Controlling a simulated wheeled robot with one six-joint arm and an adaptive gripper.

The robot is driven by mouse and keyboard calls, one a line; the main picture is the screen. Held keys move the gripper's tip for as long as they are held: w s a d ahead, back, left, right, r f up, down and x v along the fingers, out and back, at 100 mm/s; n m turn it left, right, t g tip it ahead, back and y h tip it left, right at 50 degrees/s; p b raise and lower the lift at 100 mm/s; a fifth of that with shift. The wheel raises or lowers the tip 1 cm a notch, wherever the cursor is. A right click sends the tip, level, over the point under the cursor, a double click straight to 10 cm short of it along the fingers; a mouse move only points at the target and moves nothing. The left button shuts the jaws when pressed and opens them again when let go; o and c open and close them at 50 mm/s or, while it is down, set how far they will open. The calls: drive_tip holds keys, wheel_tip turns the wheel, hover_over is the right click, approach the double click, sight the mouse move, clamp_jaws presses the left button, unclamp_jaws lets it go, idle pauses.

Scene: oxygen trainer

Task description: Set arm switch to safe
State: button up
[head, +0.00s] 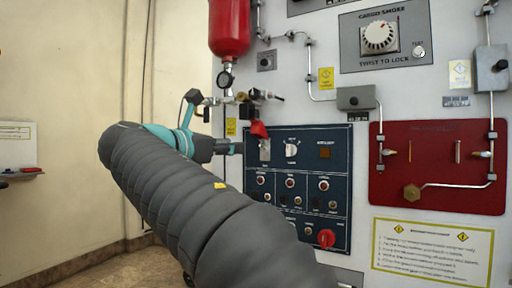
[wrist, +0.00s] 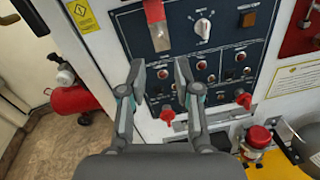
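A dark blue switch panel (head: 335,160) is on the white wall board. At its upper left is a switch with a red guard cover (head: 259,129) above a light plate (head: 265,150); the lettering is too small to read. The wrist view shows the red cover (wrist: 153,10) and the metal plate (wrist: 160,38) at the top. I cannot tell the lever's position. My gripper (wrist: 159,68) is open and empty, with its fingertips below the plate in the picture. In the head view my gripper (head: 232,148) is just left of the switch, apart from or touching the panel; I cannot tell.
A white rotary knob (head: 291,149) is right of the switch. Several small knobs fill the lower panel, with a red knob (head: 326,238) at lower right. A red cylinder (head: 230,30) hangs above. A red plate with pipes (head: 438,165) is at right. Open floor is at left.

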sight(262, 147)
drive_tip(key=x, duration=1)
drive_tip(key=shift+d, duration=0.1)
drive_tip(key=shift+c, duration=0.2)
clamp_jaws()
